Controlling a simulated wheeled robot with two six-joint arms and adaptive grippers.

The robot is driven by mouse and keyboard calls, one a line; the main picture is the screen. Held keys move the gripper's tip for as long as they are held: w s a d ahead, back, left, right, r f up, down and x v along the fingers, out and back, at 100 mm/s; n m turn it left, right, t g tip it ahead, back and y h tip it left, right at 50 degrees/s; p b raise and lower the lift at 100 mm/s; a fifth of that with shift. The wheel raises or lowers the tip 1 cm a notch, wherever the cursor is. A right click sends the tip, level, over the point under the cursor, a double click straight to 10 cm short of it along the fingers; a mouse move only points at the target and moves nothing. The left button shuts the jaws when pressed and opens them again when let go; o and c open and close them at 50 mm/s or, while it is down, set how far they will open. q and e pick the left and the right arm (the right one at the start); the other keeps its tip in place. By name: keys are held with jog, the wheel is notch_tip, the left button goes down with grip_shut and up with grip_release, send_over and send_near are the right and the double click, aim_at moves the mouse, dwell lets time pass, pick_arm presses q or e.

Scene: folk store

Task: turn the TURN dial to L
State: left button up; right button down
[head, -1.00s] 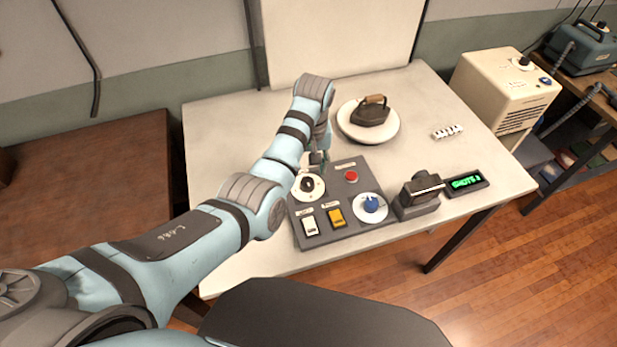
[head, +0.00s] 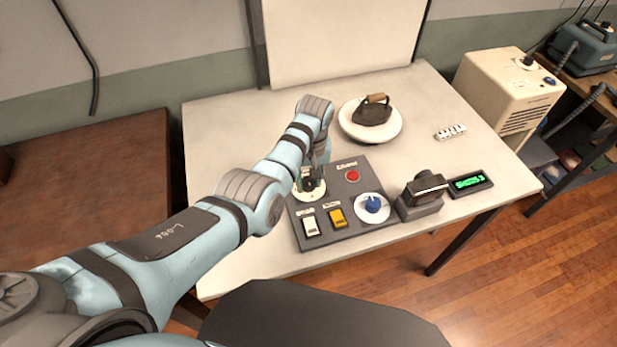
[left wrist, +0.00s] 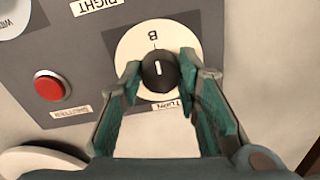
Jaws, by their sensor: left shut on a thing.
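The TURN dial is a black knob (left wrist: 158,70) on a white disc (left wrist: 130,48), with its label (left wrist: 166,105) beside it. A letter B shows on the disc, and the knob's pale mark points roughly toward it. No L can be read. In the head view the disc (head: 310,195) is at the upper left of the grey panel (head: 335,188), partly behind my gripper. My left gripper (left wrist: 157,78) has its green-padded fingers on both sides of the knob and is shut on it. It also shows in the head view (head: 312,180). My right gripper is not in view.
The panel also bears a red button (head: 352,175), a blue knob (head: 373,203), a white switch (head: 310,226) and a yellow switch (head: 337,217). A camera-like device (head: 423,192) and a green display (head: 468,183) stand to the right. An iron (head: 372,110) rests on a round plate behind.

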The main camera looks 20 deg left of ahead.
pick_arm(q)
jog(key=shift+r+m+p, duration=0.1)
jog(key=shift+m+p, duration=0.6)
jog(key=shift+m, duration=0.2)
jog(key=shift+m+p, duration=0.8)
jog(key=shift+m, duration=0.4)
jog(key=m+p, duration=0.1)
jog(key=m, duration=0.3)
jog(key=shift+m+p, duration=0.3)
jog(key=shift+p, duration=0.05)
jog(key=m, duration=0.4)
jog(key=shift+m+t, duration=0.3)
jog(key=shift+s+f+m, duration=0.1)
jog(key=shift+f+m, duration=0.1)
jog(key=shift+m, duration=2)
jog(key=o, duration=1.2)
jog(key=shift+d, duration=0.1)
